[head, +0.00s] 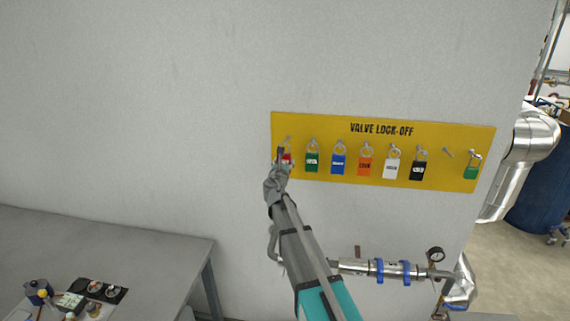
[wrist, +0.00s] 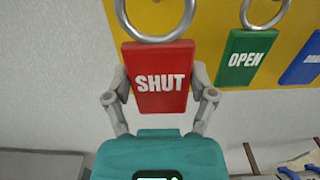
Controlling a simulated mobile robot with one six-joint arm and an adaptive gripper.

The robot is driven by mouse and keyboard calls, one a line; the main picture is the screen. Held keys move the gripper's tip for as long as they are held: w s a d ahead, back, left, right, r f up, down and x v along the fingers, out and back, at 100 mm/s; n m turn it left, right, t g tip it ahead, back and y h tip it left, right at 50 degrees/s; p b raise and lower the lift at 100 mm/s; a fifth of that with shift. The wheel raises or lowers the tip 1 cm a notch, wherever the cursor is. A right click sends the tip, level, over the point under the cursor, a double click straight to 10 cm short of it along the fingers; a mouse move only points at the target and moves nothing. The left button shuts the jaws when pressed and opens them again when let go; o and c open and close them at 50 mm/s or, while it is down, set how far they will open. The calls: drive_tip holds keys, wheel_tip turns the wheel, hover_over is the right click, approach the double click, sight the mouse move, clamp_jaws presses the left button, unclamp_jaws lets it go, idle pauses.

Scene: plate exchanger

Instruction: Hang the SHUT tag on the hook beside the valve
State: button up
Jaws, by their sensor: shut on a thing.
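The red SHUT tag (wrist: 161,92), with white lettering and a metal ring (wrist: 160,38) at its top, is upright between the two fingers of my gripper (wrist: 160,88). The fingers press on its left and right edges. In the head view, my gripper (head: 281,172) is at the left end of the yellow VALVE LOCK-OFF board (head: 375,184), and a bit of the red tag (head: 287,158) shows past it. The ring's top is cut off in the wrist view, so I cannot tell whether it is on a board peg. I cannot make out the hook beside the valve.
A green OPEN tag (head: 312,162) hangs close to the right, followed by several other coloured tags. One peg (head: 447,152) is bare. Below the board runs a metal pipe (head: 354,267) with blue bands and a gauge (head: 436,254). A grey table (head: 150,250) stands at left.

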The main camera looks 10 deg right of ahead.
sight(284, 161)
drive_tip(key=shift+x, duration=2.55)
drive_tip(key=shift+s, duration=0.1)
drive_tip(key=shift+r+v, duration=0.2)
drive_tip(key=shift+v, duration=3.8)
drive_tip(key=shift+f, duration=0.1)
wheel_tip(284, 161, down, 19)
drive_tip(key=b, duration=1.9)
